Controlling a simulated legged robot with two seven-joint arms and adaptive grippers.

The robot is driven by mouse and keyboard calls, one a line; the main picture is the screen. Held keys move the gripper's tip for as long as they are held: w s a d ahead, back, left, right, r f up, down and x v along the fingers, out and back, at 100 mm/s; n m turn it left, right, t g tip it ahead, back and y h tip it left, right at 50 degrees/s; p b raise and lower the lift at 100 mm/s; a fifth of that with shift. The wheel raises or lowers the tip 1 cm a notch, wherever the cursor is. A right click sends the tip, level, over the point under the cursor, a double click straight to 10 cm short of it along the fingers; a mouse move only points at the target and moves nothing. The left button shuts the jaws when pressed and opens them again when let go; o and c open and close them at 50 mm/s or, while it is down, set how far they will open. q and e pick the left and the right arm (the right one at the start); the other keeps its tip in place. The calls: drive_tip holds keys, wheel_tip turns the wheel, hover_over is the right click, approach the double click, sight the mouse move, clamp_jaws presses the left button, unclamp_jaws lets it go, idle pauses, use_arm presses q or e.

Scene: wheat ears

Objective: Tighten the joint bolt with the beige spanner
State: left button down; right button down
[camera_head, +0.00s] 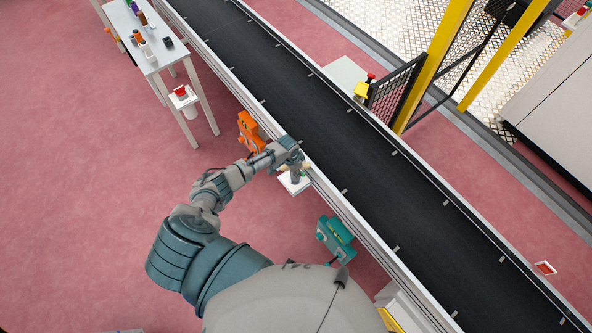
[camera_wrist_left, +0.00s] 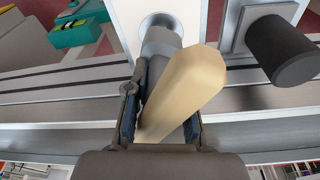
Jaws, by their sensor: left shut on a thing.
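The beige spanner (camera_wrist_left: 190,88) is held in my left gripper (camera_wrist_left: 162,125), which is shut on it in the left wrist view. Its thick end points up and to the right, away from the fingers. A grey cylindrical part (camera_wrist_left: 161,42), perhaps the joint bolt, stands just behind the spanner at a round opening in a white plate (camera_wrist_left: 128,18). The spanner partly hides it, and I cannot tell whether they touch. In the head view my left gripper (camera_head: 291,166) is over the small white plate (camera_head: 296,188) beside the conveyor. My right gripper is not in view.
A black conveyor (camera_head: 340,130) runs diagonally past my left arm. An orange device (camera_head: 249,132) and a teal device (camera_head: 337,238) sit along its near side. A dark cylinder (camera_wrist_left: 285,52) stands close by the plate. A white table (camera_head: 148,38) holds small items. Red floor is open at left.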

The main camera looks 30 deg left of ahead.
use_arm(q)
drive_tip(key=shift+f, duration=0.2)
drive_tip(key=shift+f+b, duration=0.6)
drive_tip(key=shift+b, duration=0.05)
drive_tip(key=shift+f, duration=0.1)
drive_tip(key=shift+r, duration=0.2)
drive_tip(key=shift+r+p, duration=0.75)
drive_tip(key=shift+p, duration=0.15)
drive_tip(key=shift+f, duration=0.1)
